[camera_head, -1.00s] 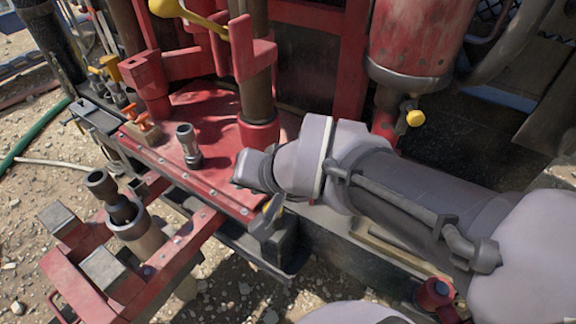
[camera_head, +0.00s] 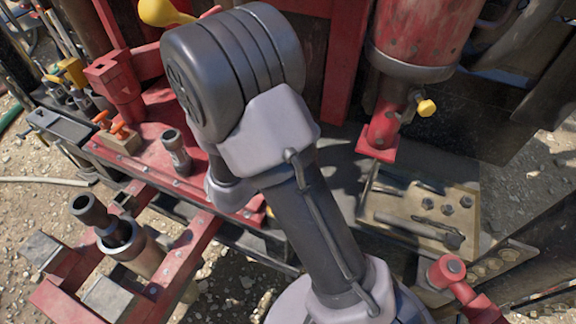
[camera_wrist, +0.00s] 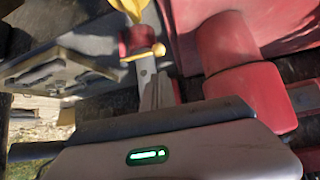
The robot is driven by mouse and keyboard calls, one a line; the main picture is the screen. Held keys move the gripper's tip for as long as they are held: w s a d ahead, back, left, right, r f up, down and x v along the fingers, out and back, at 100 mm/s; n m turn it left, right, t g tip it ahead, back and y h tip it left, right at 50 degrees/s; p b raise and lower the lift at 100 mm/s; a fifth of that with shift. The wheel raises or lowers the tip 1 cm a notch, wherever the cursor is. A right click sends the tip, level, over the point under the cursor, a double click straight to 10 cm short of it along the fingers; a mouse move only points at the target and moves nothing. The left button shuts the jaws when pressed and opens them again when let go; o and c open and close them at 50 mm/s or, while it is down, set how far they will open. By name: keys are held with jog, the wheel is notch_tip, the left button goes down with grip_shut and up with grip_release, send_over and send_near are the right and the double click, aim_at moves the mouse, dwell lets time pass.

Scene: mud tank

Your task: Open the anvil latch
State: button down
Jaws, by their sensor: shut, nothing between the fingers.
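I cannot pick out the anvil latch for certain. A yellow lever end (camera_head: 165,12) shows at the top of the head view, partly cut off by the frame and hidden by my raised arm. In the wrist view, a yellow part (camera_wrist: 130,8) with a red collar (camera_wrist: 134,43) stands beyond my gripper (camera_wrist: 152,82). The fingers look narrow and grey, shut and empty, pointing toward that collar. Whether they touch it I cannot tell. In the head view my arm hides the gripper.
A red deck (camera_head: 150,145) holds a short grey pipe piece (camera_head: 176,152) and orange-handled parts (camera_head: 120,130). A red cylinder (camera_head: 418,35) hangs at upper right. A tray with tools (camera_head: 400,205) lies right of my arm. Red structure (camera_wrist: 245,90) fills the wrist view's right side.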

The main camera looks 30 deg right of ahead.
jog(key=b+x, duration=0.4)
jog(key=x, duration=0.5)
jog(key=shift+f, duration=0.1)
jog(key=shift+w+d+f, duration=0.15)
jog(key=shift+w+d, duration=0.05)
jog(key=shift+w, duration=0.05)
jog(key=shift+a, duration=0.1)
